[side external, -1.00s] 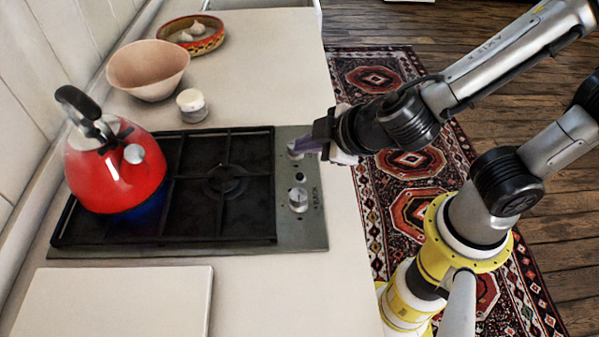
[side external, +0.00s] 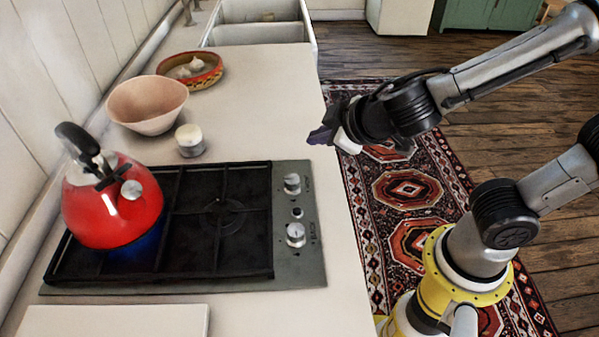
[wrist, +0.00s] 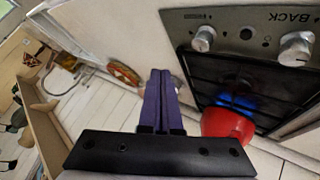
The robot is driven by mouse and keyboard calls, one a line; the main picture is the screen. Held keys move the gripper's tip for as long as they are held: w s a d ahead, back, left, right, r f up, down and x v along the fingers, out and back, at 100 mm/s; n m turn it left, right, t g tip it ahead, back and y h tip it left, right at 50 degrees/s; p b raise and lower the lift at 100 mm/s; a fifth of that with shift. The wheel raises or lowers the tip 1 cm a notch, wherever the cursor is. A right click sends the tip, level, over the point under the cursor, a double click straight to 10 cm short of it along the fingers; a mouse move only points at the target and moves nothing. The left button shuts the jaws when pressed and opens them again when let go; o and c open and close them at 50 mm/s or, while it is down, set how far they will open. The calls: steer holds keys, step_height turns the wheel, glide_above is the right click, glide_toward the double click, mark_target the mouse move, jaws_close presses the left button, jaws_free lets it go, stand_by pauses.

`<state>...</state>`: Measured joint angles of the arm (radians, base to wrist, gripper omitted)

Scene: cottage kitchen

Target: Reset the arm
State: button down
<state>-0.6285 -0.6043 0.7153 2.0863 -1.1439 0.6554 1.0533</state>
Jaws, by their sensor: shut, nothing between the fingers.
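My gripper (side external: 322,136) is above the counter's right edge, up and to the right of the stove knobs in the side view. In the wrist view its two purple fingers (wrist: 160,90) lie side by side, shut and empty. It touches nothing that I can see. The gas stove (side external: 290,262) has two silver knobs, an upper one (side external: 292,184) and a lower one (side external: 295,235). A red kettle (side external: 105,215) stands on the left burner, with a blue glow under it. The kettle (wrist: 228,124) and the blue flame (wrist: 237,101) also show in the wrist view.
A pink bowl (side external: 147,108), a painted bowl with garlic (side external: 207,78) and a small white jar (side external: 190,141) stand on the counter behind the stove. A white board (side external: 112,322) lies in front. A sink (side external: 258,33) is at the back.

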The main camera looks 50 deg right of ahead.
steer(key=s+d+r+m+g+h, duration=0.1)
steer(key=s+d+r+m+h, duration=0.2)
steer(key=d, duration=0.6)
steer(key=s+d+r+m+g+y, duration=0.2)
steer(key=s+d+m, duration=0.25)
steer(key=s, duration=0.35)
steer(key=s+a+f+n+y, duration=0.1)
steer(key=s+a+n+y, duration=0.1)
steer(key=s+a+y, duration=0.1)
steer(key=shift+s+a+f+n+g, duration=0.4)
steer(key=shift+s+a, duration=0.35)
steer(key=shift+a, duration=0.5)
